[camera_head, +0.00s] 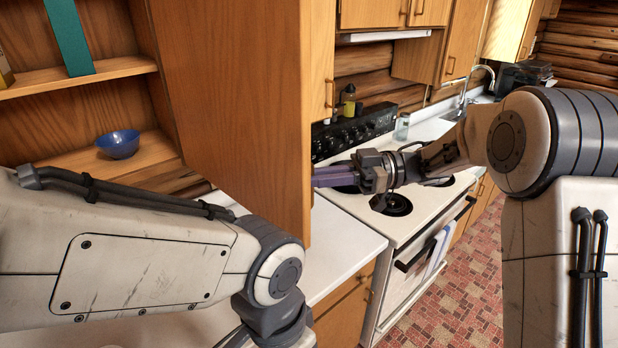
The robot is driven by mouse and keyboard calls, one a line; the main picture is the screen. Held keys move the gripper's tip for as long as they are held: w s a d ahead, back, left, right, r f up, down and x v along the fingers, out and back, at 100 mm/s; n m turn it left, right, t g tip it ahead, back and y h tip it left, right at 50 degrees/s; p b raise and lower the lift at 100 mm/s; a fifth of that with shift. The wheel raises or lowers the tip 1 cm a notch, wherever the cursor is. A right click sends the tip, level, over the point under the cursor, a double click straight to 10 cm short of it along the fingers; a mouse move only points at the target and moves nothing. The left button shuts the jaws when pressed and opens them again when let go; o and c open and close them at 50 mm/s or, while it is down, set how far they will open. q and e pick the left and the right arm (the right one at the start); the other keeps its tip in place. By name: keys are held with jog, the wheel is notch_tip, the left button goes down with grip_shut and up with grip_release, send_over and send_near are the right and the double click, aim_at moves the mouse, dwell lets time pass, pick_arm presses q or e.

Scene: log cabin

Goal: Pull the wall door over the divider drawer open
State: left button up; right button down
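The wall door (235,90) is a tall wooden panel. It stands swung out from the wall cabinet (110,68), whose shelves are exposed at the left. My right gripper (327,177) reaches in from the right at the door's free edge. Its purple fingers run behind that edge, so their tips and whatever they touch are hidden; I cannot tell whether they hold the door's handle. My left arm crosses the lower left, and its gripper is below the picture. A wooden drawer front (345,312) shows under the counter; I cannot tell if it is the divider drawer.
A blue bowl (118,144) and a teal upright book-like object (69,38) sit on the shelves. A white counter (345,243) lies below the door. The stove (425,218) stands to the right, with a dark bottle (348,101) behind it. Tiled floor (470,285) is clear.

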jog(key=shift+w, duration=0.15)
jog(key=c, duration=1.2)
grip_release()
jog(key=shift+d, duration=0.1)
jog(key=b+v, duration=0.4)
jog(key=v, duration=0.6)
jog(key=shift+d+b, duration=0.2)
jog(key=shift+b, duration=0.2)
